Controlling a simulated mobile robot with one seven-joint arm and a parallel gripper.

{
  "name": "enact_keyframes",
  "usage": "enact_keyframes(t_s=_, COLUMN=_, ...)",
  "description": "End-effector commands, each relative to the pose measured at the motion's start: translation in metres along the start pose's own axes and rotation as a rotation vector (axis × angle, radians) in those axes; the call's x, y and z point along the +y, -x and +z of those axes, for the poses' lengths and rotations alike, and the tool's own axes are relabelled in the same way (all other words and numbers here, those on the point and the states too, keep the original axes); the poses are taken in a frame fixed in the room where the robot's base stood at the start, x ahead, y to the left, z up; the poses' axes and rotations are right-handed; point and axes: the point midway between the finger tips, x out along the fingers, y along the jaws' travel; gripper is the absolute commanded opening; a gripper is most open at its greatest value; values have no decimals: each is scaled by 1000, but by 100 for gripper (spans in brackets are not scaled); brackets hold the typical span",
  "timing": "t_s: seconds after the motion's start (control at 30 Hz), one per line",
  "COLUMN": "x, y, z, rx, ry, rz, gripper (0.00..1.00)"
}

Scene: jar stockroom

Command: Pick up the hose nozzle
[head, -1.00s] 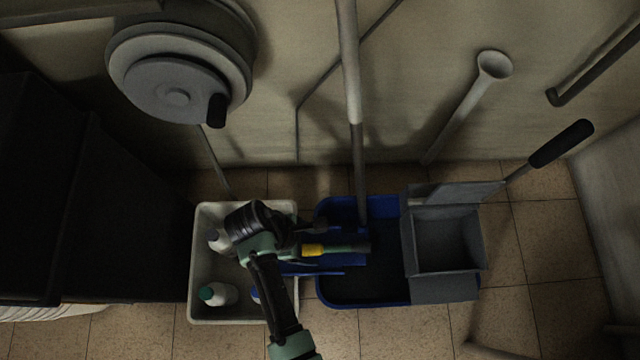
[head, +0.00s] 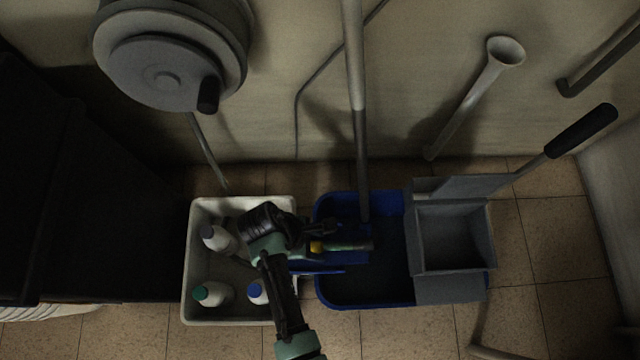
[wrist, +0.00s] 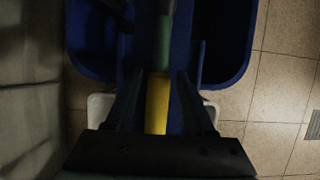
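The hose nozzle (head: 348,245) is a green tube with a yellow collar. It lies level over the blue mop bucket (head: 330,298), above its blue inner ledge; I cannot tell what bears it. In the wrist view its yellow part (wrist: 157,105) runs between the fingers and its green part (wrist: 165,42) points away. My gripper (head: 322,232) is at the collar end of the nozzle. In the wrist view my gripper (wrist: 159,78) is open, one finger on each side of the yellow part, with gaps visible. The near end of the nozzle is hidden by my gripper.
A white bin (head: 190,270) with several bottles stands left of the bucket, under my arm. A grey wringer (head: 450,285) sits on the bucket's right side. A mop pole (head: 355,90) rises from the bucket. A hose reel (head: 165,75) hangs on the wall.

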Motion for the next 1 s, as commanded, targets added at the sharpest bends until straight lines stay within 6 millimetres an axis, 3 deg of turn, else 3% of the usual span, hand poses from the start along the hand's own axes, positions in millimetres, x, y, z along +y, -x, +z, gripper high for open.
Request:
enact_keyframes(t_s=0.03, x=0, y=0, z=0, rx=0, ry=0, rz=0, gripper=43)
enact_keyframes(t_s=0.27, x=0, y=0, z=0, rx=0, ry=0, rz=0, gripper=2)
enact_keyframes(t_s=0.3, x=0, y=0, z=0, rx=0, ry=0, rz=0, gripper=0)
enact_keyframes(t_s=0.67, x=0, y=2, z=1, rx=0, ry=0, rz=0, gripper=0)
enact_keyframes(t_s=0.77, x=0, y=12, z=5, rx=0, ry=-1, rz=1, gripper=0)
enact_keyframes(t_s=1.0, x=0, y=55, z=23, rx=0, ry=-2, rz=2, gripper=0)
